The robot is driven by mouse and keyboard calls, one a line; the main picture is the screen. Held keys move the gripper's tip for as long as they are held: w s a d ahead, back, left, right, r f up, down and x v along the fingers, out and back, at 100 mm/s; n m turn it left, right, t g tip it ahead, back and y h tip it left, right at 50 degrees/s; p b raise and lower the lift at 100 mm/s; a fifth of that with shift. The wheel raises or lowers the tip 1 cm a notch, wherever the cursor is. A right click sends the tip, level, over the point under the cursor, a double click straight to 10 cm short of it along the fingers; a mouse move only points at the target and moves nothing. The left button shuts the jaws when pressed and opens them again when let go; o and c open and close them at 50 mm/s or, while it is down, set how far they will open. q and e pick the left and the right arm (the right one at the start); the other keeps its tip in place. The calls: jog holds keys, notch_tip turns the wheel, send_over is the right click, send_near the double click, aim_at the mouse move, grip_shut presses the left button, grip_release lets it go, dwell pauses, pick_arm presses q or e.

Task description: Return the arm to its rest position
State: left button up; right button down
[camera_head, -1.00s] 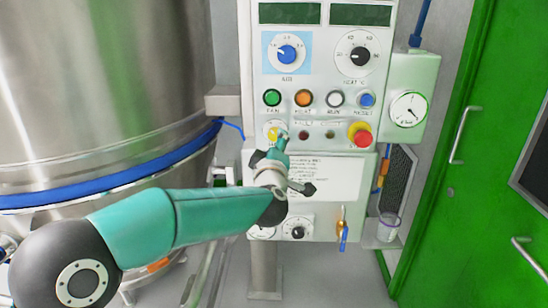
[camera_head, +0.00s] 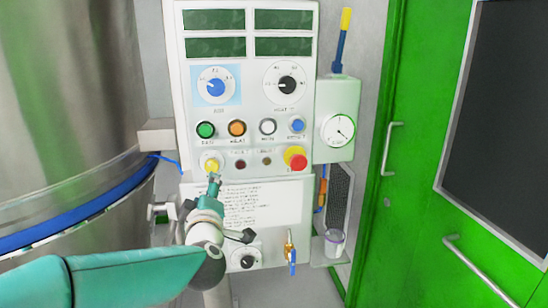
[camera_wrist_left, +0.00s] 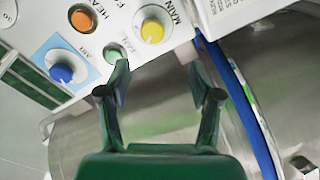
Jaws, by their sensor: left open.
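My left arm comes in from the lower left in the head view. Its gripper (camera_head: 214,182) is in front of the control panel (camera_head: 189,100), just below the yellow knob (camera_head: 211,166) in the picture. In the left wrist view the two fingers (camera_wrist_left: 162,82) are spread with nothing between them. The yellow knob, labelled MAIN (camera_wrist_left: 152,31), shows beyond the fingertips with a gap between. The arm's rest position is not marked in any view. My right gripper is not in view.
A steel vessel (camera_head: 65,110) with a blue band stands at the left. The panel carries several buttons, a blue knob (camera_head: 215,87) and a red emergency stop (camera_head: 296,158). A gauge box (camera_head: 338,130), a valve with a blue handle (camera_head: 291,255) and a green door (camera_head: 410,200) are to the right.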

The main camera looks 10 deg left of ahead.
pick_arm(q)
jog(key=s+a+f+m+g+h+p, duration=0.1)
jog(key=s+f+m+g+h+p, duration=0.2)
jog(key=f, duration=1.2)
jog(key=s+a+f+m+g+p, duration=0.2)
jog(key=s+f+g+p, duration=0.15)
jog(key=f, duration=1.25)
jog(key=s+d+f+m+g+h, duration=0.35)
jog(key=s+d+f+g, duration=0.2)
jog(key=s+f, duration=0.7)
jog(key=s+d+m+g+h, duration=0.1)
jog(key=s+d+m+g, duration=0.1)
jog(key=s, duration=0.5)
jog(key=s+d+m+g+h, duration=0.1)
jog(key=s+d+m+g, duration=0.1)
jog(key=s+d, duration=0.2)
jog(key=s+p, duration=0.1)
jog(key=s, duration=0.2)
jog(key=shift+s+d+f+h, duration=0.3)
jog(key=shift+s+f+h, duration=0.05)
jog(key=shift+s, duration=0.05)
jog(key=shift+w+m, duration=0.1)
jog(key=shift+m, duration=0.15)
